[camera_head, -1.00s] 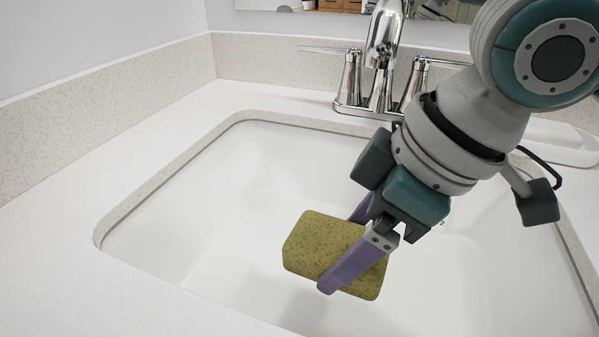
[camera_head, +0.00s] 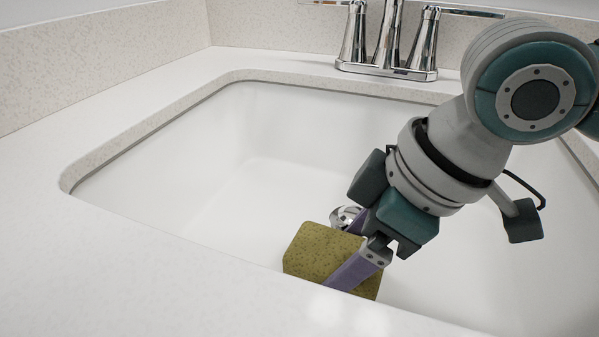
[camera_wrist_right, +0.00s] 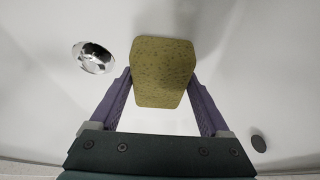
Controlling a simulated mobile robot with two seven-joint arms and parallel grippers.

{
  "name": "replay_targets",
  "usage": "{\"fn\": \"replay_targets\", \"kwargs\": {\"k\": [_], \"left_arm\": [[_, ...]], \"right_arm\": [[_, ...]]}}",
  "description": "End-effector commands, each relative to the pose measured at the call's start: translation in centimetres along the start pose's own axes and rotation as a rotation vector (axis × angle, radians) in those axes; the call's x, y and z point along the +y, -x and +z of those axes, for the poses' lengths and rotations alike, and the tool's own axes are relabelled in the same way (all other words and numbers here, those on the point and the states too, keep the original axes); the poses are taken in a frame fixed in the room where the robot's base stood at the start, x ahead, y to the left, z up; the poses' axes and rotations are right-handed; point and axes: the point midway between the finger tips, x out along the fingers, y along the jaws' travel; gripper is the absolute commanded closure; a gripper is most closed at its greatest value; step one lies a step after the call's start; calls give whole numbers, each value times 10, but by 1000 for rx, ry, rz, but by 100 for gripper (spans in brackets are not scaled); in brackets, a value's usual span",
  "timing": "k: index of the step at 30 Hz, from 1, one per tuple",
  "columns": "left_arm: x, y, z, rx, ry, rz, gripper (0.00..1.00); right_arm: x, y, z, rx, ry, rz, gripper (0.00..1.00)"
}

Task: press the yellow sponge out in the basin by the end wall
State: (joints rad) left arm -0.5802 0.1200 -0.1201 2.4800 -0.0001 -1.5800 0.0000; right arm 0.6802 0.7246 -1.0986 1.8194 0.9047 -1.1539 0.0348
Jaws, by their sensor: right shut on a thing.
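The yellow sponge (camera_head: 315,250) is between the purple fingers of my right gripper (camera_head: 352,250), inside the basin. The right gripper is shut on it. In the right wrist view the sponge (camera_wrist_right: 162,70) sits between the two fingers (camera_wrist_right: 160,100), over the pale basin floor. The white basin (camera_head: 225,150) is set into a speckled counter. Its near rim hides the lower edge of the sponge in the head view. I cannot tell whether the sponge touches the basin floor. My left gripper is not in view.
A chrome tap with two handles (camera_head: 388,45) stands at the back rim. A chrome drain (camera_head: 345,216) lies just behind the sponge and also shows in the right wrist view (camera_wrist_right: 94,57). The left part of the basin is clear.

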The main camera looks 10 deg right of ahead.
Motion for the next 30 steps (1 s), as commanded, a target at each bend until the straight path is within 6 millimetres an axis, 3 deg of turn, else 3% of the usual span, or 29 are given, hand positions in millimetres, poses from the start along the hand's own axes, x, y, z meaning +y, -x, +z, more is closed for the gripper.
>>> {"fn": "replay_targets", "kwargs": {"k": [30], "left_arm": [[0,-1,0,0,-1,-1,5]], "right_arm": [[0,-5,2,0,0,0,64]]}}
